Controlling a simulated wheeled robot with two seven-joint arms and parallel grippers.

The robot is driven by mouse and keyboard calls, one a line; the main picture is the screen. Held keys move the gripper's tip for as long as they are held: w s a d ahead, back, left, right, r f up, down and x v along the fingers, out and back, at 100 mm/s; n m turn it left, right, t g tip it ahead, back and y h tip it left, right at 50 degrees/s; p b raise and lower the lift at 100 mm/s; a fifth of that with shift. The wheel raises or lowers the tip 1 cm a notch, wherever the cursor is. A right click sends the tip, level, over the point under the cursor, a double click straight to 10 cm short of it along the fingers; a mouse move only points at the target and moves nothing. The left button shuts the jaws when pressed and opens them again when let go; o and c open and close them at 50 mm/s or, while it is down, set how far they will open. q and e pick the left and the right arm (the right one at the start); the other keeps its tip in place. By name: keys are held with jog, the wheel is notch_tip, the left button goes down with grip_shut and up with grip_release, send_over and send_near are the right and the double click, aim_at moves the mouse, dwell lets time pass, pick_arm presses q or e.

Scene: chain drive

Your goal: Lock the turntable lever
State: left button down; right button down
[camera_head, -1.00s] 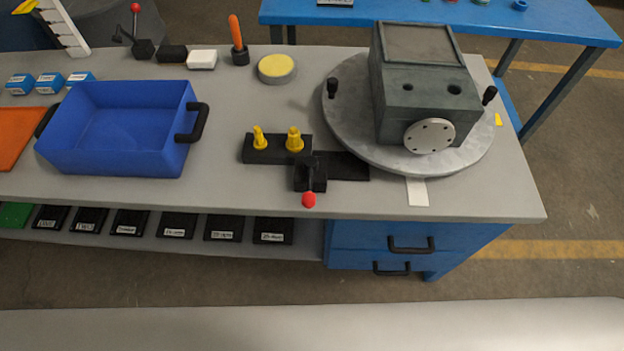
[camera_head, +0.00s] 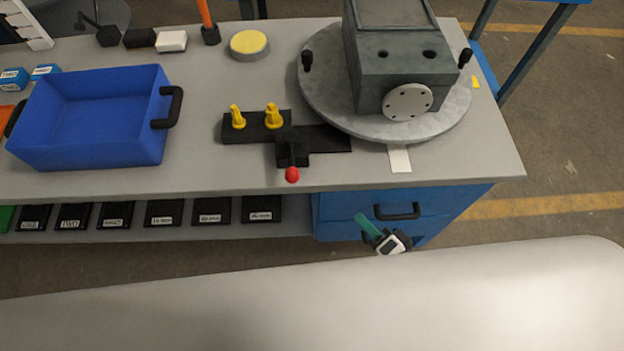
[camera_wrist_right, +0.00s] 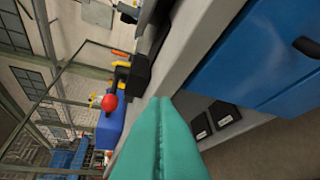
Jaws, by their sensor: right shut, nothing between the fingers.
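The turntable (camera_head: 318,97) is a round grey disc at the right of the bench, with a dark grey gearbox housing (camera_head: 400,80) on it. The lever's black base (camera_head: 292,155) sits at the bench's front edge, left of the disc. Its red knob (camera_head: 292,174) points toward the front; it also shows in the right wrist view (camera_wrist_right: 109,102). My right gripper (camera_head: 362,219) has teal fingers (camera_wrist_right: 160,140), shut and empty. It is in front of the blue drawers, below and right of the knob, apart from it. My left gripper is not in view.
A blue bin (camera_head: 95,120) stands at the left of the bench. A black block with yellow pegs (camera_head: 256,127) is beside the lever. A drawer handle (camera_head: 397,211) juts out near my right gripper. Small black bins (camera_head: 165,213) line the shelf below.

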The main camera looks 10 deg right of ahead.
notch_tip(320, 180, up, 7)
jog(key=a+m+t+y, duration=0.1)
jog(key=shift+s+a+f+m, duration=0.2)
jog(key=shift+s+a+m, duration=0.05)
jog(key=shift+a+m, duration=0.15)
jog(key=shift+w, duration=0.1)
jog(key=p, duration=0.3)
send_near(292, 157)
jog(key=w, duration=0.1)
jog(key=shift+w+a+f, duration=0.3)
jog(key=shift+a+f, duration=0.2)
jog(key=shift+f, duration=0.1)
jog(key=shift+a, duration=0.1)
